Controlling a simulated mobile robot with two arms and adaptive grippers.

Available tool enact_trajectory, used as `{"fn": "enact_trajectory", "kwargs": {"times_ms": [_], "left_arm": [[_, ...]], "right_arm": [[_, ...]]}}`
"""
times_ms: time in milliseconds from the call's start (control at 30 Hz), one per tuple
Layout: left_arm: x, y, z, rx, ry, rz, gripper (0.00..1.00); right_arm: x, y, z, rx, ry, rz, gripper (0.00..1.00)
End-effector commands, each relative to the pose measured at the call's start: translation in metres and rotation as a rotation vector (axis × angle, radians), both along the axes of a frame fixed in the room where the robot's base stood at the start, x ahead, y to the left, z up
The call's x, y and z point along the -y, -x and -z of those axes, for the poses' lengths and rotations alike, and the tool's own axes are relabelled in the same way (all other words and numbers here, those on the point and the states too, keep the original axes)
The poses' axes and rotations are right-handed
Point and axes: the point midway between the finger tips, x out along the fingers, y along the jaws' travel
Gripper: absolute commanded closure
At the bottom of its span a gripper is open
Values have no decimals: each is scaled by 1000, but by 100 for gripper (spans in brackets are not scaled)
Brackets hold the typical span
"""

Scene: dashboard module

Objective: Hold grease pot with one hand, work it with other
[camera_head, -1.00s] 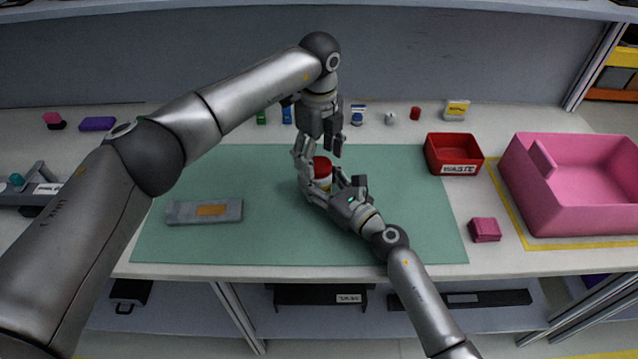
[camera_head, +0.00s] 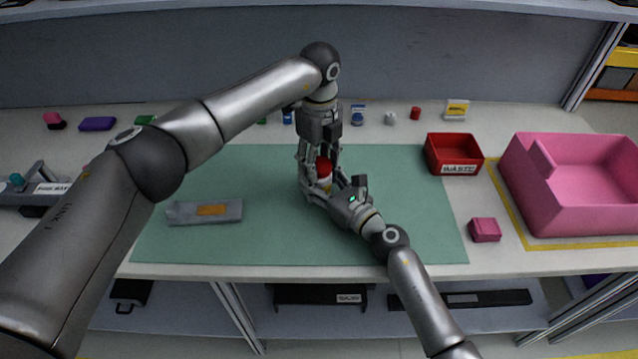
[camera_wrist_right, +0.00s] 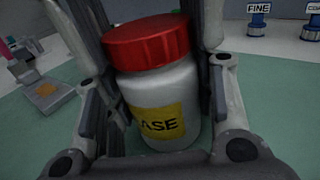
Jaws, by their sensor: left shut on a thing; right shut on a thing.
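The grease pot (camera_head: 324,180) is a white jar with a red lid and a yellow label. It stands upright on the green mat (camera_head: 270,245), and its label reads "ASE" in the right wrist view (camera_wrist_right: 165,105). My right gripper (camera_head: 325,190) is shut on the pot's body from the front right, one finger on each side. My left gripper (camera_head: 322,165) points down from above and is shut on the red lid (camera_wrist_right: 147,40). The lid sits on the jar. The contact at the lid is partly hidden by the fingers.
A grey module with an orange patch (camera_head: 205,212) lies on the mat at left. A red waste bin (camera_head: 453,155), a pink crate (camera_head: 575,190) and a pink block (camera_head: 485,230) are at right. Small items line the back edge. The mat's front left is clear.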

Motion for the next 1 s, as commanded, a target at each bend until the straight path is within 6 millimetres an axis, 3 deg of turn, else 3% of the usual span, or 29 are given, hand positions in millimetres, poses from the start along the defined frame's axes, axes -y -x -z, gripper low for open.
{"fn": "enact_trajectory", "kwargs": {"times_ms": [167,1000], "left_arm": [[0,0,0,-1,-1,228,81],[0,0,1,-1,-1,1797,81]], "right_arm": [[0,0,0,-1,1,0,100],[0,0,0,-1,1,0,100]]}}
